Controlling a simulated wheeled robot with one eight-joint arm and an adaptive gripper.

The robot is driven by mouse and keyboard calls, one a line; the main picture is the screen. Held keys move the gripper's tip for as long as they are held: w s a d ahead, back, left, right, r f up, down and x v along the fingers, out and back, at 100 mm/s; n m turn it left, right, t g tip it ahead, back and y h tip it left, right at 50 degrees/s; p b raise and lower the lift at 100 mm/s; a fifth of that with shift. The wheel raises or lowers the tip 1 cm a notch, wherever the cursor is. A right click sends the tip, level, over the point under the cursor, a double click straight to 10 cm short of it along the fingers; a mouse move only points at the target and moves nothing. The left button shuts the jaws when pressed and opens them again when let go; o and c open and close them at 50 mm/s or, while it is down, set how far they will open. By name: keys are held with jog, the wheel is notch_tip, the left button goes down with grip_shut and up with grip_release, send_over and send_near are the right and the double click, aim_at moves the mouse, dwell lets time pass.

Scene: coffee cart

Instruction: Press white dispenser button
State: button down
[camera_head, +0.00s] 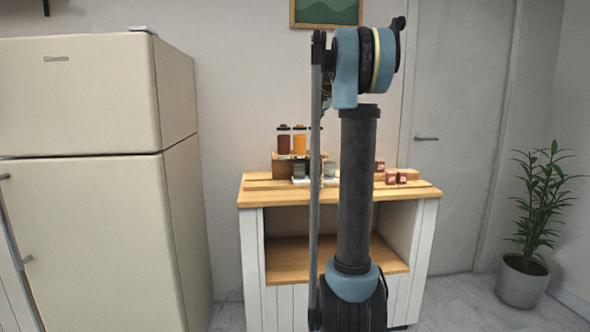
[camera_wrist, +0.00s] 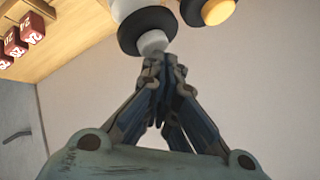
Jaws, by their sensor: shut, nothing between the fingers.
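In the wrist view, the white dispenser (camera_wrist: 126,8) hangs into the top of the picture. It has a wide black collar (camera_wrist: 147,27) and a pale grey-white knob (camera_wrist: 152,43) at its end, probably the button. My gripper (camera_wrist: 164,62) is shut and empty, with its fingertips together right at this knob. They touch it or are very close; I cannot tell which. A dispenser with a yellow-orange end (camera_wrist: 218,11) is to the right. In the head view, my arm hides the gripper and the white dispenser. A red-brown dispenser (camera_head: 283,143) and an orange one (camera_head: 299,143) show.
The wooden-topped cart (camera_head: 262,190) carries the dispensers' wooden stand (camera_head: 284,165), grey cups (camera_head: 299,171) and small red boxes (camera_head: 391,178). Red boxes also show in the wrist view (camera_wrist: 14,43). A cream fridge (camera_head: 90,230) stands left, a potted plant (camera_head: 524,280) right.

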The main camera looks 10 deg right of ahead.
jog(key=shift+r, duration=0.45)
notch_tip(320, 180, up, 6)
dwell(0.8)
dwell(0.5)
jog(key=s+a+f+n+g, duration=0.2)
jog(key=s+f, duration=1.4)
jog(key=s, duration=0.2)
jog(key=s+a+f+n+g, duration=0.2)
jog(key=s+a+f+n, duration=0.1)
jog(key=s+f, duration=1.2)
jog(key=s+a+f+n+g+h, duration=0.1)
jog(key=s+a+f+n+g, duration=0.2)
jog(key=s+f, duration=1.3)
jog(key=s, duration=0.7)
jog(key=shift+s+f, duration=0.25)
jog(key=shift+f, duration=0.1)
